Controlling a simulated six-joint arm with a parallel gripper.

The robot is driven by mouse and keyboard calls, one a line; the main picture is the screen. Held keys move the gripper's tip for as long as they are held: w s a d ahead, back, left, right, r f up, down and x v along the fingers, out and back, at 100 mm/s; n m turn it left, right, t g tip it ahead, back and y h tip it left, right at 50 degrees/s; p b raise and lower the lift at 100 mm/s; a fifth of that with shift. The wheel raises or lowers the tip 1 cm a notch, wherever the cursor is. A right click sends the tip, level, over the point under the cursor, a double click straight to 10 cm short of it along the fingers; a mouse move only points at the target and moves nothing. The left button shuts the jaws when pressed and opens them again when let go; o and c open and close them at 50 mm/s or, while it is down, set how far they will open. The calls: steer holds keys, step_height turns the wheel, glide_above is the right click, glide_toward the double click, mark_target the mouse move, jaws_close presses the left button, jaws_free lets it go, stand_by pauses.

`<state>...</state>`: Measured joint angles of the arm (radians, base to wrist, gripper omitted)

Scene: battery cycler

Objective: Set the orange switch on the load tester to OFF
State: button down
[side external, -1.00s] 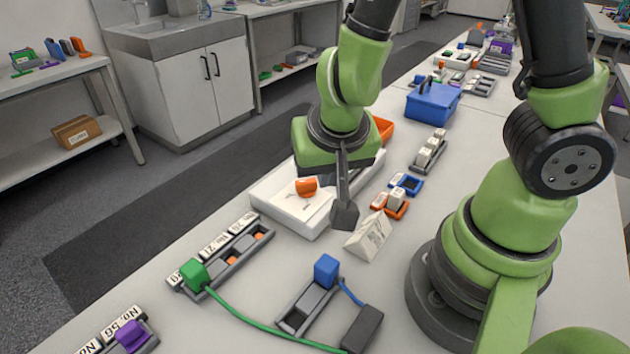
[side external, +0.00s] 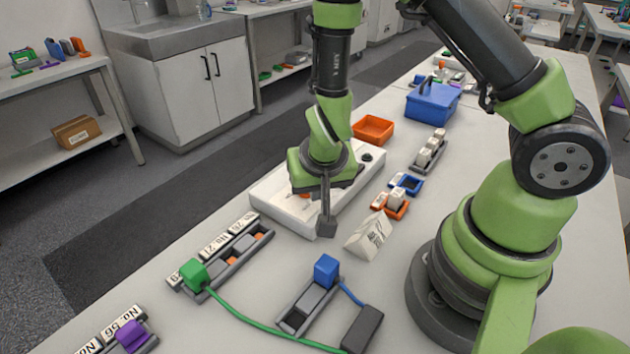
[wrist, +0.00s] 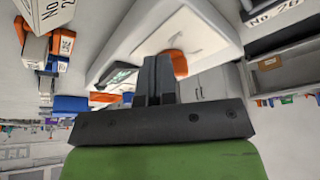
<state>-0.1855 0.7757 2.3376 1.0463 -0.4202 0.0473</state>
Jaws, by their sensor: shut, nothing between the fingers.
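The load tester is a white box (side external: 283,207) on the bench, below and behind my gripper in the side view. Its orange switch (side external: 305,195) is mostly hidden there by my wrist, so I cannot tell its position. My gripper (side external: 327,229) points down, shut and empty, near the tester's front right corner. In the wrist view the switch (wrist: 179,64) shows just right of my shut fingers (wrist: 157,64), partly behind them; I cannot tell whether they touch. A dark display (wrist: 117,79) on the tester shows left of the fingers.
A white wedge-shaped block (side external: 369,235) stands right of the tester. An orange bin (side external: 373,129) and a blue box (side external: 432,103) are behind. A green-plug rack (side external: 232,252) and a blue-plug holder (side external: 309,303), both with cables, lie in front.

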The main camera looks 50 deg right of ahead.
steer(key=shift+w+d, duration=0.4)
steer(key=shift+w, duration=0.15)
steer(key=shift+s+d+n+t+y, duration=0.1)
steer(key=shift+d+n+t+y, duration=0.1)
steer(key=shift+n, duration=0.45)
steer(key=shift+d+n+t+y, duration=0.1)
steer(key=shift+d+n+y, duration=0.1)
steer(key=shift+n, duration=0.45)
steer(key=n, duration=0.1)
steer(key=d+n+y, duration=0.1)
steer(key=n, duration=0.1)
steer(key=shift+n, duration=0.3)
steer(key=shift+w+d+n+y, duration=0.1)
steer(key=shift+d+n+y, duration=0.2)
steer(key=shift+n, duration=0.45)
steer(key=shift+w+d+n+y, duration=0.1)
steer(key=shift+n+y, duration=0.25)
steer(key=shift+n, duration=0.35)
steer(key=shift+d+n+y, duration=0.15)
steer(key=shift+n+y, duration=0.2)
steer(key=shift+n, duration=0.4)
steer(key=shift+w+d, duration=0.2)
steer(key=shift+d, duration=0.05)
steer(key=shift+a, duration=0.15)
